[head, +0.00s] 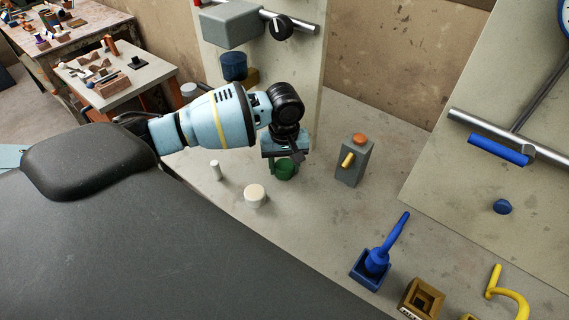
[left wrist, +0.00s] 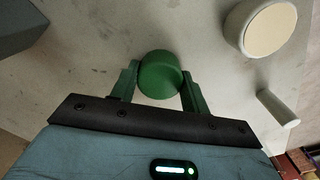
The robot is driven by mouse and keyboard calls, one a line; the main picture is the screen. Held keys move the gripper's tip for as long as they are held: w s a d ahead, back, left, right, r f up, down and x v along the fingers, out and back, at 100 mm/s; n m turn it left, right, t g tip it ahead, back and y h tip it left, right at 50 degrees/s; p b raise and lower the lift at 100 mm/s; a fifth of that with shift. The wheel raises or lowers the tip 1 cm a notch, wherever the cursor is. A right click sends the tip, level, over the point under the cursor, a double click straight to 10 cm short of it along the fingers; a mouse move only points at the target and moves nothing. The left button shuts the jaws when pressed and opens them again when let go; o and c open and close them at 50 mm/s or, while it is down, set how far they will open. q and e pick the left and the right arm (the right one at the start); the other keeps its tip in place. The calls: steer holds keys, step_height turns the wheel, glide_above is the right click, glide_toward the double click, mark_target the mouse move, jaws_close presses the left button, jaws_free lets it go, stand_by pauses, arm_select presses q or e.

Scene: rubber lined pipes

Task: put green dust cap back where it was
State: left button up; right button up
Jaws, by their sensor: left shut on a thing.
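The green dust cap (head: 284,170) is a short green cylinder. In the left wrist view the cap (left wrist: 160,75) sits between the two green fingers of my left gripper (left wrist: 160,88), which is shut on it. In the head view my left gripper (head: 285,158) points down over the grey surface, with the cap at its fingertips. I cannot tell whether the cap touches the surface. My right gripper is not in view.
A cream round cap (head: 255,196) and a white peg (head: 215,169) stand nearby on the left. A grey block (head: 354,160) with an orange top and yellow peg stands right. A blue tool (head: 377,258) sits in a blue holder, front right. An upright panel (head: 298,85) rises behind.

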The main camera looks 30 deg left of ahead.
mark_target(284, 165)
arm_select(q)
steer(key=o, duration=1.1)
steer(key=shift+f, duration=0.15)
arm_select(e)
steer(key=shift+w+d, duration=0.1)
arm_select(q)
steer(key=shift+r, duration=0.2)
step_height(284, 165, up, 12)
steer(key=p, duration=0.1)
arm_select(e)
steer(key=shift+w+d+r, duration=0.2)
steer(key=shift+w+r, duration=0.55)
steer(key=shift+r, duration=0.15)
